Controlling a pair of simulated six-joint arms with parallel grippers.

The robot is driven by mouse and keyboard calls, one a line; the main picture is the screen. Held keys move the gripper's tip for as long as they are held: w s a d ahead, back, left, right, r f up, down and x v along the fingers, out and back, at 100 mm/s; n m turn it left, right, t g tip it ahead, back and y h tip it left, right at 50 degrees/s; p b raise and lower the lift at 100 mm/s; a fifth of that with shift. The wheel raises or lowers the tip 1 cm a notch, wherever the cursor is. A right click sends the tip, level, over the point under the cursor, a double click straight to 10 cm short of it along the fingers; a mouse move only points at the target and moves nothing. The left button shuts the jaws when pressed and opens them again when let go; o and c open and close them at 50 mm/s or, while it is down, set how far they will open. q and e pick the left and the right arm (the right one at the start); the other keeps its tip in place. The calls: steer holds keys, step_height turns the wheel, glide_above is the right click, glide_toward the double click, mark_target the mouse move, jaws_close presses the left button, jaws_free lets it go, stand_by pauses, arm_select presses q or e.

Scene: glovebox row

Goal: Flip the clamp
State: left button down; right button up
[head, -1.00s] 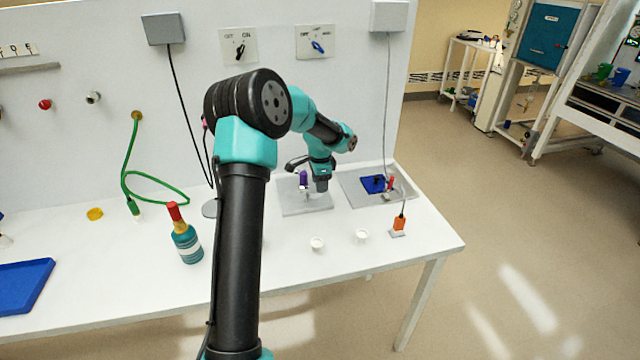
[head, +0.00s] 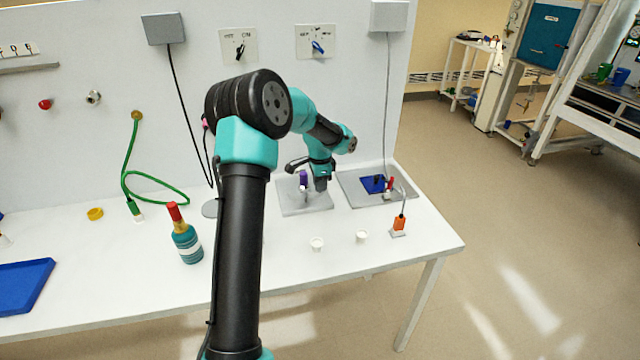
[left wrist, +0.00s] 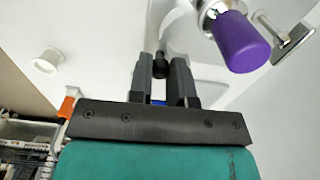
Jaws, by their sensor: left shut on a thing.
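A purple-capped fitting (head: 303,177) with a metal collar, which looks like the clamp, stands on a grey plate (head: 290,210) near the wall. In the left wrist view its purple grip (left wrist: 238,42) fills the top right, apart from my fingers. My left gripper (head: 321,184) is beside it, pointing down over the plate. In the left wrist view my left gripper (left wrist: 164,68) is shut on a small dark knob (left wrist: 160,64) between its fingertips. How the knob joins the clamp is hard to tell. My right gripper is not in view.
A grey tray (head: 350,183) with a blue block (head: 371,186) lies to the right. Two small white cups (head: 317,244) and an orange-bodied item (head: 399,224) stand in front. A bottle (head: 185,240) stands left of my arm. The table's front middle is mostly clear.

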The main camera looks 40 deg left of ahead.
arm_select(q)
steer(key=shift+w+n, duration=0.1)
steer(key=shift+n, duration=0.2)
steer(key=n, duration=0.1)
steer(key=w+a+n, duration=0.1)
steer(key=n, duration=0.2)
steer(key=shift+w+a+n, duration=0.15)
steer(key=shift+a+n, duration=0.15)
steer(key=shift+w+a+n, duration=0.15)
steer(key=shift+a+n, duration=0.25)
steer(key=shift+n, duration=0.65)
steer(key=shift+w+a+n, duration=0.15)
steer(key=shift+a+n, duration=0.25)
steer(key=shift+n, duration=0.65)
steer(key=c, duration=1.1)
jaws_free()
steer(key=shift+o, duration=0.2)
